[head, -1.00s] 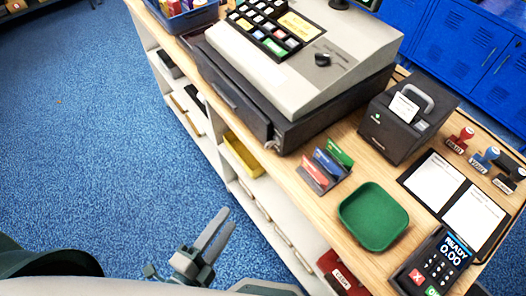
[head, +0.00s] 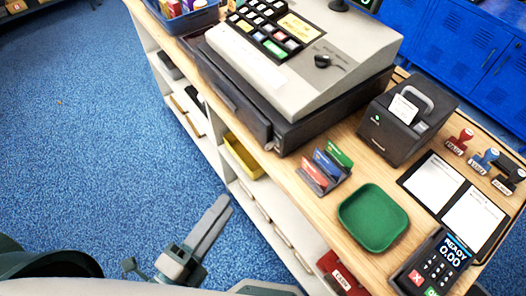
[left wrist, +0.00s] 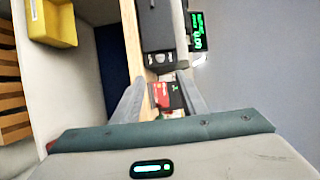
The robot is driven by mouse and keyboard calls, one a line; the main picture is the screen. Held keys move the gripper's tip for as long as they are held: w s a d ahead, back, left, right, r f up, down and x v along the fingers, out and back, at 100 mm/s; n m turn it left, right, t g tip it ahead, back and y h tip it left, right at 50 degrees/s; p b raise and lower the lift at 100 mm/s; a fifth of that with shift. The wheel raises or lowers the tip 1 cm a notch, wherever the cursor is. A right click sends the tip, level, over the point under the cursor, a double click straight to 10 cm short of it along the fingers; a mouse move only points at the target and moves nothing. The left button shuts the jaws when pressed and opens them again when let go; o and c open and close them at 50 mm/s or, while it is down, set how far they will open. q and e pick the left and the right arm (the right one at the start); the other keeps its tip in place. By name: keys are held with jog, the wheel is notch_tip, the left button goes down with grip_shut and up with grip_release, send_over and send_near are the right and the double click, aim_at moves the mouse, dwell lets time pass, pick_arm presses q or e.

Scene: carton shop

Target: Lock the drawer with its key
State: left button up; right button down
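The dark cash drawer (head: 228,96) sits under the beige register on the counter, its long front facing the aisle. A small light metal bit (head: 270,146) shows near its front corner; I cannot tell whether it is the key. In the left wrist view, a dark box face (left wrist: 157,28) lies beyond the fingers, perhaps the drawer. My left gripper (head: 222,208) hangs over the floor beside the counter, apart from the drawer. In the left wrist view its fingers (left wrist: 160,92) stand apart with nothing gripped. My right gripper is out of view.
On the counter (head: 307,205) stand a card holder (head: 325,168), a green tray (head: 373,217), a receipt printer (head: 405,122), a card terminal (head: 434,265) and several stamps. A yellow bin (head: 242,156) is on the shelf below. The blue floor (head: 100,150) is clear.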

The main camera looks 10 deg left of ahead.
pick_arm(q)
jog(key=w+p, duration=0.1)
jog(key=p, duration=0.5)
send_near(268, 148)
jog(key=p+x, duration=0.2)
jog(key=x, duration=0.4)
jog(key=shift+w+r, duration=0.1)
jog(key=shift+p+x, duration=0.35)
jog(key=shift+x, duration=0.45)
